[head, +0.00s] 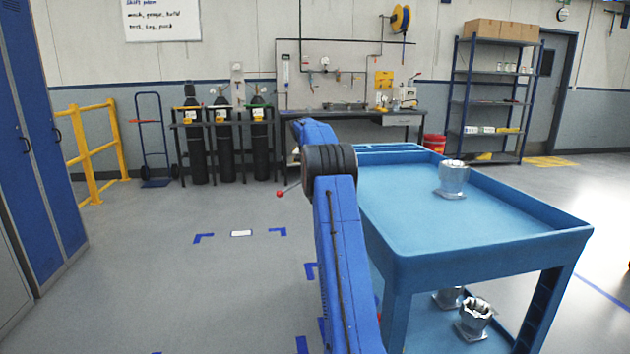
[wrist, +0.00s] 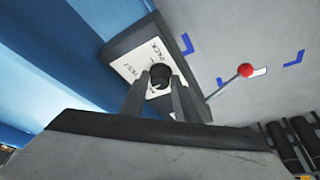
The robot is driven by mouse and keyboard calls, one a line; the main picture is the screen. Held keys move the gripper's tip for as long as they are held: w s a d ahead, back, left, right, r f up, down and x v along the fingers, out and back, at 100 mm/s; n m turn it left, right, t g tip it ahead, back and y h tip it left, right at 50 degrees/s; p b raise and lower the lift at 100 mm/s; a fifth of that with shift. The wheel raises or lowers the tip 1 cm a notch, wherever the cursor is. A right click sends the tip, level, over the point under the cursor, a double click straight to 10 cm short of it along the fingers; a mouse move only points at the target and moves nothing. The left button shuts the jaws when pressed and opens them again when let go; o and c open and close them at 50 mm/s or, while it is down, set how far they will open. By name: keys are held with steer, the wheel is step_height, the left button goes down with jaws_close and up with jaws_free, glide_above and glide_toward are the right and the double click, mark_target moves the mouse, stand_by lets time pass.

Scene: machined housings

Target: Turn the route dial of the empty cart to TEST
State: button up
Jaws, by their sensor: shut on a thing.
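In the wrist view a dark box on the blue cart carries a white dial plate (wrist: 128,67) with the words TEST and PACK. A round black knob, the route dial (wrist: 160,73), stands on it. My gripper (wrist: 159,82) is shut on the knob, one finger on each side. The pointer's direction cannot be told, and part of the plate is hidden by the fingers. In the head view the blue cart (head: 425,247) bears a metal housing (head: 453,178) on its top tray, and more housings (head: 475,315) are below. My arm hides the dial and gripper there.
A thin rod with a red ball (wrist: 246,70) sticks out beside the dial box; the ball also shows in the head view (head: 279,194). Blue floor marks (head: 203,238) lie on clear floor to the left. Gas cylinders (head: 225,140) and a workbench (head: 400,117) stand behind.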

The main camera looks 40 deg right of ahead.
steer(key=m, duration=0.1)
steer(key=m+g, duration=0.1)
steer(key=m, duration=0.1)
steer(key=shift+w+f+m+g, duration=0.1)
steer(key=shift+w+m+g, duration=0.05)
steer(key=shift+m+g, duration=0.75)
steer(key=shift+m, duration=1.1)
steer(key=shift+w, duration=0.1)
steer(key=o, duration=1)
